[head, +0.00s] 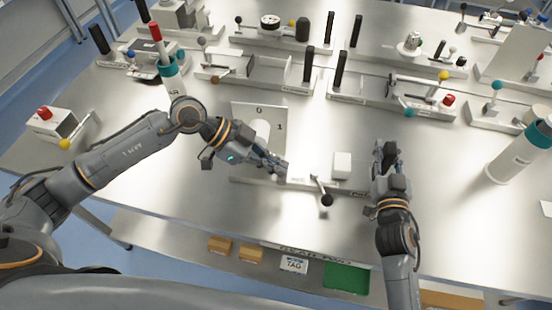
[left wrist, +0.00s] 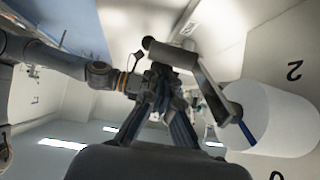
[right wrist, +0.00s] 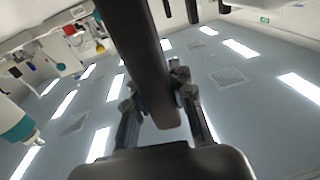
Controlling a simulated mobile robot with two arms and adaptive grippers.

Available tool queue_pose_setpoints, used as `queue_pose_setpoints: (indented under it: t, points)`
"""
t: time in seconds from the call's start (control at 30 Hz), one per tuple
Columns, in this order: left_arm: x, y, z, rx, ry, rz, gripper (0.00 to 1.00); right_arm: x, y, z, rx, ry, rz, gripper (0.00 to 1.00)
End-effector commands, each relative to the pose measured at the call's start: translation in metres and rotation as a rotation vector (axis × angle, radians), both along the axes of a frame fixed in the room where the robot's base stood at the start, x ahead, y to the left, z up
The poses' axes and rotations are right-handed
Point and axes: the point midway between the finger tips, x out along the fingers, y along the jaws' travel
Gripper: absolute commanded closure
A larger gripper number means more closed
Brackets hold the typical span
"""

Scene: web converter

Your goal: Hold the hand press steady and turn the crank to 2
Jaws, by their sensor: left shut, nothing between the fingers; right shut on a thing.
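The hand press has a long grey base plate (head: 245,181), with an upright panel (head: 270,108) marked 0 and 1 at its left. In the left wrist view, a white drum (left wrist: 275,118) with a blue mark carries the grey crank arm (left wrist: 213,92). A 2 shows at its upper right. The crank's handle ends in a dark knob (left wrist: 148,43). My left gripper (head: 283,170) is shut and empty in front of the drum, its fingertips close to the crank handle; contact is unclear. My right gripper (head: 384,150) is shut on a black upright handle (right wrist: 138,45) at the base's right end.
A white block (head: 342,164) and a small lever with a black knob (head: 326,200) stand on the base between my grippers. Several other fixtures line the table's back. A white bottle with a teal collar (head: 510,155) stands at right.

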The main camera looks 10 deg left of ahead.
Motion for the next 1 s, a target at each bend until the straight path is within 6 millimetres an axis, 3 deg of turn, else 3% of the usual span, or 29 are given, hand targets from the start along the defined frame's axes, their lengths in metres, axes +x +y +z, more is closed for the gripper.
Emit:
queue_pose_setpoints:
  t: [0.03, 0.3, 1.0]
  points:
    - [0.000, 0.003, -0.006, 0.026, 0.004, 0.001, 1.00, -0.002, -0.001, -0.012, -0.002, 0.024, -0.004, 1.00]
    - [-0.001, 0.009, -0.018, 0.155, 0.017, 0.002, 1.00, -0.002, -0.002, -0.012, -0.001, 0.024, -0.005, 1.00]
    - [-0.003, 0.022, -0.033, 0.159, 0.021, 0.003, 1.00, -0.002, -0.002, -0.012, -0.002, 0.024, -0.005, 1.00]
